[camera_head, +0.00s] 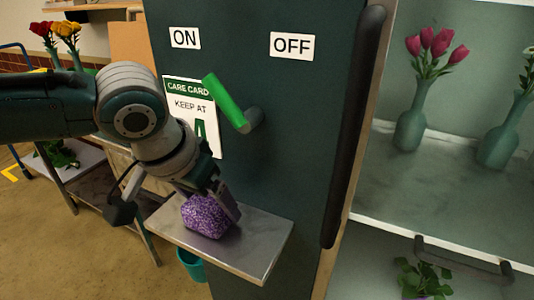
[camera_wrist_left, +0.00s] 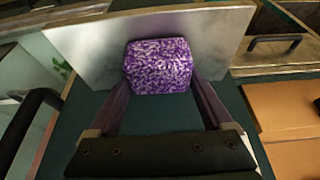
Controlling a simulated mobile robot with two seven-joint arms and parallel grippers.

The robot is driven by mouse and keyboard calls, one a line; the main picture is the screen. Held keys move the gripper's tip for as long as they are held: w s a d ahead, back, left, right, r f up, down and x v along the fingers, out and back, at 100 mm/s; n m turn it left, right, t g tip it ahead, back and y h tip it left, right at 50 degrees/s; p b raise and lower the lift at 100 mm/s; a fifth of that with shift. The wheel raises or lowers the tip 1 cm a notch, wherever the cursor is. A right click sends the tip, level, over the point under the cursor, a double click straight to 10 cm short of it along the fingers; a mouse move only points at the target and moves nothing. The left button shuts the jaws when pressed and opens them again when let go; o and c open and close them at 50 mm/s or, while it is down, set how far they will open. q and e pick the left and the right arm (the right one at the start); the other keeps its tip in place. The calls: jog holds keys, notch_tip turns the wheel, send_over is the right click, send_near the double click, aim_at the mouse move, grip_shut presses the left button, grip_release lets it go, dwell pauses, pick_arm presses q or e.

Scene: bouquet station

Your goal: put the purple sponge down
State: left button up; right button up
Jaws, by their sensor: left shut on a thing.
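The purple sponge (camera_head: 207,216) is a speckled block at the left part of a small metal shelf (camera_head: 258,240) in the head view. It also shows in the left wrist view (camera_wrist_left: 158,66), between the fingers at their tips. My left gripper (camera_head: 212,207) is shut on the sponge from above. The sponge is over the shelf's top; I cannot tell whether its underside touches it. In the left wrist view the metal shelf (camera_wrist_left: 85,45) lies behind the sponge. My right gripper is not in view.
A dark panel (camera_head: 290,150) with ON and OFF labels rises behind the shelf. A green lever (camera_head: 228,105) sticks out above the gripper. A black vertical handle (camera_head: 355,120) and vases (camera_head: 411,128) are to the right. A teal bucket (camera_head: 192,265) is below.

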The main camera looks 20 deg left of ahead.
aim_at(194, 213)
pick_arm(q)
jog(key=o, duration=1.1)
jog(key=shift+f+b, duration=0.3)
jog(key=shift+b, duration=0.45)
jog(key=v, duration=0.3)
jog(key=p+v, duration=0.1)
jog(key=v, duration=0.2)
jog(key=p+v, duration=0.1)
jog(key=v, duration=0.1)
jog(key=shift+w+a+r, duration=0.1)
jog(key=shift+r, duration=0.7)
jog(key=s+d+f+m+h, duration=0.2)
jog(key=s+d+f+m, duration=0.1)
jog(key=s+d, duration=0.65)
jog(key=s+a+n, duration=0.1)
jog(key=s+a, duration=0.1)
jog(key=s, duration=0.1)
jog(key=s+a+f+y, duration=0.1)
jog(key=s+a, duration=0.2)
jog(key=s, duration=0.1)
jog(key=s+a+f+n+g+y, duration=0.1)
jog(key=s+a, duration=0.1)
jog(key=s, duration=0.2)
jog(key=shift+a+f+n, duration=0.15)
jog(key=shift+a+n, duration=0.1)
jog(key=shift+n, duration=0.05)
